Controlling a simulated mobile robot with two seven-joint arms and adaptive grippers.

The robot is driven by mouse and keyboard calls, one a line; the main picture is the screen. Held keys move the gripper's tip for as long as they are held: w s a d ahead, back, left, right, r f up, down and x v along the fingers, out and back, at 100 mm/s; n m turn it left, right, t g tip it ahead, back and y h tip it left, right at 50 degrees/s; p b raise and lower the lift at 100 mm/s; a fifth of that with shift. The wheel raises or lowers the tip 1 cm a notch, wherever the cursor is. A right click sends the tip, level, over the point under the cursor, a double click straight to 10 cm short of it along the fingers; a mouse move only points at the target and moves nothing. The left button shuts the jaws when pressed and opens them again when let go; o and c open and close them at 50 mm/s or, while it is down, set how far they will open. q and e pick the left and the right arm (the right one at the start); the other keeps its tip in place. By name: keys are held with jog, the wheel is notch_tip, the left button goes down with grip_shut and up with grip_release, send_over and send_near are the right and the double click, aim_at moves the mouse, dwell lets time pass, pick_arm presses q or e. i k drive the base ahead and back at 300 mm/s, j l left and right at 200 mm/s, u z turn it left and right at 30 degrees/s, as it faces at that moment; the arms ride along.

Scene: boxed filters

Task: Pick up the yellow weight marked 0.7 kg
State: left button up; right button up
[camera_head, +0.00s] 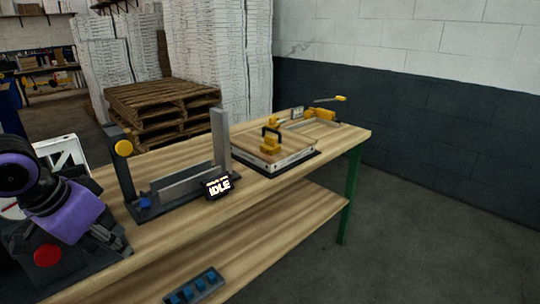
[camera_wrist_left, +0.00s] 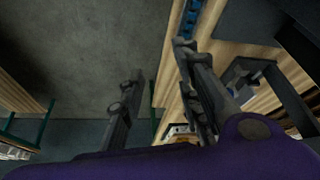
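A yellow weight (camera_head: 270,145) with a black handle stands on a wooden-topped, pale-sided box (camera_head: 290,160) towards the far end of the workbench. Its marking is too small to read. My left gripper (camera_head: 112,238) is at the near left of the bench in the head view, well short of the weight. In the left wrist view its two fingers (camera_wrist_left: 163,78) are spread apart with nothing between them. The weight is not clearly visible in that view. My right gripper is not in view.
The wooden workbench (camera_head: 150,240) carries a dark fixture (camera_head: 180,188) with uprights and an IDLE display (camera_head: 217,187) between my left gripper and the box. A yellow-handled clamp (camera_head: 318,113) is behind the weight. Pallets (camera_head: 165,110) stand behind.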

aim_at(270, 147)
jog(key=i+z, duration=0.25)
jog(key=i, duration=0.35)
jog(key=i+j+z, duration=0.2)
jog(key=i, duration=0.4)
jog(key=i+j+z, duration=0.1)
jog(key=i+z, duration=0.15)
jog(key=i, duration=0.35)
